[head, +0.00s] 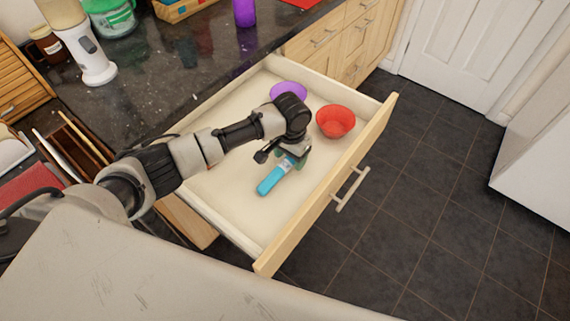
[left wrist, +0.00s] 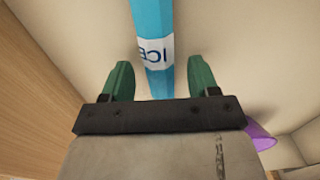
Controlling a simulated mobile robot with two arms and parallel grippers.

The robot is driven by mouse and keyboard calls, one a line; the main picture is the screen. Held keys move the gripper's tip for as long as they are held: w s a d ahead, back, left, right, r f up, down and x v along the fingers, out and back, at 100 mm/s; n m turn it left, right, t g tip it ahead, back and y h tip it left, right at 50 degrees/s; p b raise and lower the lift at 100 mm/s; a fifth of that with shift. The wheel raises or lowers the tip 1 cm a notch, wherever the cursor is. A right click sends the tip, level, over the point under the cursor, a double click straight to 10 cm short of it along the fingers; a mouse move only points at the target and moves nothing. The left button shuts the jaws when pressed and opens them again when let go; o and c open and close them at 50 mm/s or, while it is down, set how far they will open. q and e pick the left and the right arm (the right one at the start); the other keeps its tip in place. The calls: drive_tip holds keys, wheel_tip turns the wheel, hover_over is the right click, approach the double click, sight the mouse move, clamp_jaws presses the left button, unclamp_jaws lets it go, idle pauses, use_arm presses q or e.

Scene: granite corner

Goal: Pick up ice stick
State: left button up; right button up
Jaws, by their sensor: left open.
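The ice stick (head: 271,181) is a light blue bar with a white band, lying in the open drawer (head: 222,200). In the left wrist view the ice stick (left wrist: 152,18) runs down between the fingers, with its "ICE" label facing the camera. My left gripper (head: 291,161) is inside the drawer above the stick's far end. In the left wrist view its green fingers (left wrist: 160,80) stand apart on either side of the stick, with gaps on both sides. My right gripper is not in view.
A red bowl (head: 335,121) and a purple bowl (head: 288,91) sit in the drawer near my left gripper. The drawer front (head: 330,190) rises at the right. A dark granite counter (head: 150,90) with several items lies behind. The near drawer floor is clear.

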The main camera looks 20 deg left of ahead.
use_arm(q)
drive_tip(key=shift+f, duration=0.35)
drive_tip(key=shift+c, duration=0.3)
drive_tip(key=c, duration=1)
drive_tip(key=shift+r, duration=0.15)
